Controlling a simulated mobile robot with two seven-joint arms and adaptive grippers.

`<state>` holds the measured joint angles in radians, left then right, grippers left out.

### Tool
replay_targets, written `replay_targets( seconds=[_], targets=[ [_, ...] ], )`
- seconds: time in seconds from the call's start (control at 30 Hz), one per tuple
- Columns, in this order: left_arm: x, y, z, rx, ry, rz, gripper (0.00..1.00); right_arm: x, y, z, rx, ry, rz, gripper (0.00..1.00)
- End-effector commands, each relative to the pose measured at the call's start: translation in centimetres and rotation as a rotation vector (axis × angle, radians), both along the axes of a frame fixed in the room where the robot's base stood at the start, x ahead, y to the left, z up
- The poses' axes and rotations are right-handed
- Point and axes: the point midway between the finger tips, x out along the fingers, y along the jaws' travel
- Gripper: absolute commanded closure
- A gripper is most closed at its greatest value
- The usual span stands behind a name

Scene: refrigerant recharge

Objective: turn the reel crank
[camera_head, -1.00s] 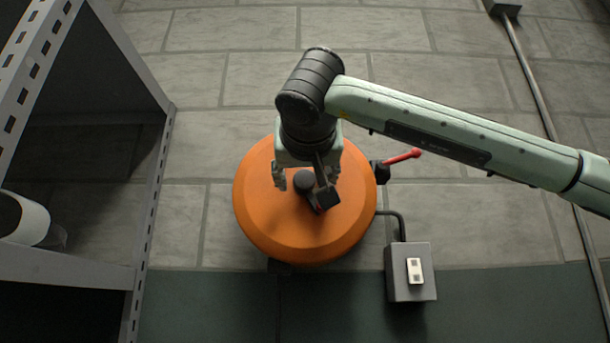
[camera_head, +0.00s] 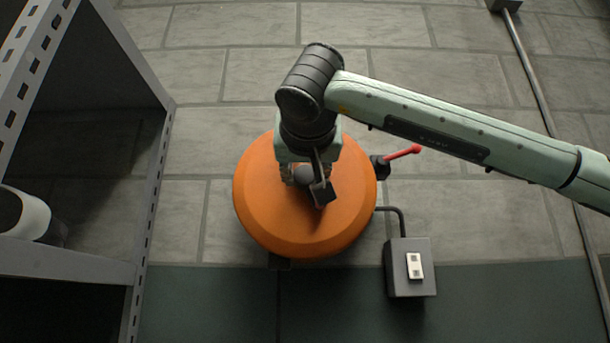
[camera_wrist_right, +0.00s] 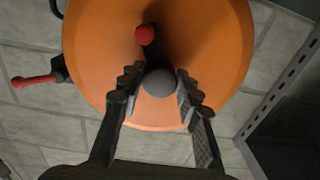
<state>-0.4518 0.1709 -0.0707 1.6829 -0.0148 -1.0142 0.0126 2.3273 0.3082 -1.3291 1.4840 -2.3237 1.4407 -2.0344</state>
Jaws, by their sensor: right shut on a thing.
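The orange round reel (camera_head: 335,225) is mounted on the tiled wall, and its face also fills much of the right wrist view (camera_wrist_right: 95,50). My right gripper (camera_head: 302,175) is over the middle of the reel face. In the right wrist view its two fingers (camera_wrist_right: 160,84) are closed on a rounded grey knob (camera_wrist_right: 159,82) of the reel crank. A small red ball (camera_wrist_right: 145,34) shows just beyond the knob, clear of the fingers. My wrist hides most of the crank in the head view. My left gripper is not in view.
A red-tipped lever (camera_head: 402,152) sticks out at the reel's right side. A grey box (camera_head: 398,283) with a pale plate is below right, with a cable to the reel. A metal shelf (camera_head: 150,215) holding a white cylinder (camera_head: 30,216) stands left. A pipe runs down the wall at right.

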Motion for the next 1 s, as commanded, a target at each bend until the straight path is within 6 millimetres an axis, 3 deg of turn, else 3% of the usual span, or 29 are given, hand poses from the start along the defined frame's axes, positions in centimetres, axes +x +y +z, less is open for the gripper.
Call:
replay_targets(
  seconds=[0.13,1.0],
  targets=[
    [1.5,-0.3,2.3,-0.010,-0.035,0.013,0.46,0.0,0.0,-0.2,0.079,0.000,0.000,0.96],
    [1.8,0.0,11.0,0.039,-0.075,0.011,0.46,0.0,0.2,-0.2,0.878,-0.001,-0.001,0.96]
  ],
)
